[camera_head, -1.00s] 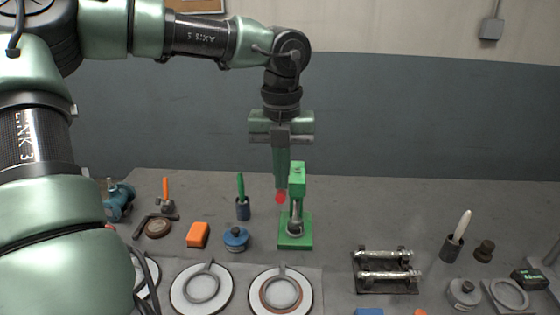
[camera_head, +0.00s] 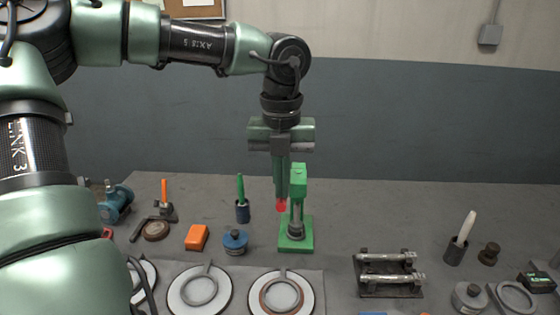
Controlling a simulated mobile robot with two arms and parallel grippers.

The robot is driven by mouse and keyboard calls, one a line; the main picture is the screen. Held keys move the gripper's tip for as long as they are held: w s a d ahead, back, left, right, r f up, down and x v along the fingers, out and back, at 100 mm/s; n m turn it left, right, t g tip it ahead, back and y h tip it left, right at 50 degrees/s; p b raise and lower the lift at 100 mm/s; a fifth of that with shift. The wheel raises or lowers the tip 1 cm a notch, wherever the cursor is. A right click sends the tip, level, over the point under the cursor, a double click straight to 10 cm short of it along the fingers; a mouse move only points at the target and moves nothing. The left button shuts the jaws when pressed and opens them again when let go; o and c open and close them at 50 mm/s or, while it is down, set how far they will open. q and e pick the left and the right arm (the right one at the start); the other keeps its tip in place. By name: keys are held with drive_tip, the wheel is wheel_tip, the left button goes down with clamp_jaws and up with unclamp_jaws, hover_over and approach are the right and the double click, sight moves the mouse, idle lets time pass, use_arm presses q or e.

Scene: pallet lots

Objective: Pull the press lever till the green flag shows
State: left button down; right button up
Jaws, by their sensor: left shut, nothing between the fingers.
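The green press (camera_head: 299,184) stands upright on its green base (camera_head: 295,241) near the middle of the table. A red knob (camera_head: 282,206) shows at the left of its column, just under my left gripper (camera_head: 281,197). My left gripper points straight down beside the press head. Its fingers are shut with nothing between them, and the tips are at or touching the knob; the exact contact is hard to tell. Most of the lever is hidden behind the fingers and press. I see no green flag apart from the green press body. My right gripper is not in view.
Blue weight (camera_head: 235,241), orange block (camera_head: 197,237) and green-handled tool (camera_head: 241,199) stand left of the press. White round plates (camera_head: 199,291) lie in front. A metal rod rack (camera_head: 388,272) is at the right. The table between press and rack is clear.

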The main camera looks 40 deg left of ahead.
sight(279, 204)
use_arm(q)
drive_tip(key=shift+s+d+f, duration=0.2)
drive_tip(key=shift+s+f, duration=0.2)
drive_tip(key=shift+f, duration=0.15)
drive_tip(key=shift+s+d+b, duration=0.25)
drive_tip(key=shift+s+b, duration=0.1)
drive_tip(key=shift+s+d, duration=0.4)
drive_tip(key=shift+s, duration=0.05)
drive_tip(key=s, duration=0.1)
drive_tip(key=s+d+b, duration=0.2)
drive_tip(key=shift+s+d+r, duration=0.1)
drive_tip(key=shift+s+r, duration=0.2)
drive_tip(key=shift+r, duration=0.1)
drive_tip(key=shift+r, duration=0.15)
